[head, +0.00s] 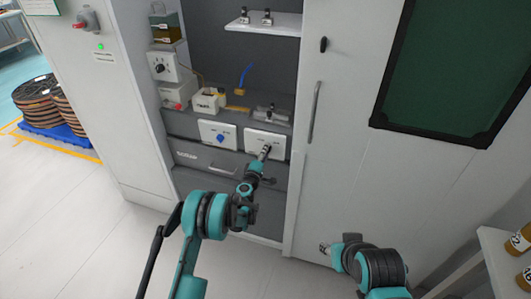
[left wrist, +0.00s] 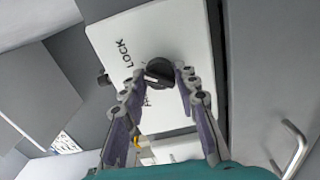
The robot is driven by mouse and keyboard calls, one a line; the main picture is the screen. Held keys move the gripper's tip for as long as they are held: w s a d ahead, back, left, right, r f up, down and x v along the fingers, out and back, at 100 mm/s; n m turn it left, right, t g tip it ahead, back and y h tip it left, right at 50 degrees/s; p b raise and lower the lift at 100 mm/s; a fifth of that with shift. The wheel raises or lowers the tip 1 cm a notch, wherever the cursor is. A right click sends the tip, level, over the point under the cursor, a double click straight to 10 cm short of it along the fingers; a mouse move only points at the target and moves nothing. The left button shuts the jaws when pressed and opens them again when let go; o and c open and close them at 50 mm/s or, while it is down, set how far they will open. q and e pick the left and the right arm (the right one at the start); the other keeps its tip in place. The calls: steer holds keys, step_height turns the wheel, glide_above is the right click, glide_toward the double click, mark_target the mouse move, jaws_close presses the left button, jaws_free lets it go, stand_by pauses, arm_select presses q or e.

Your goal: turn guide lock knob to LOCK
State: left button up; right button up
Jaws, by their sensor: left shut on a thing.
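The guide lock knob (left wrist: 158,72) is black and round. It sits on a white panel (left wrist: 108,42), with the word LOCK printed beside it and a second label partly hidden by a finger. In the head view the white panel (head: 279,146) is at the right of the machine's front. My left gripper (head: 265,153) is at this panel. In the left wrist view its two fingers (left wrist: 159,82) are shut on the knob, one on each side. My right gripper (head: 327,247) is low at the right, away from the panel; its jaws are too small to judge.
A second white panel with a blue knob (head: 220,138) is left of the lock panel. A drawer front (head: 210,162) lies below. A closed door with a long handle (head: 314,112) stands at the right. Several reels (head: 38,100) are on a blue pallet at the left.

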arm_select(q)
steer(key=shift+m, duration=0.9)
steer(key=o, duration=1.2)
steer(key=shift+c, duration=0.2)
steer(key=v, duration=1.2)
steer(key=shift+r, duration=0.1)
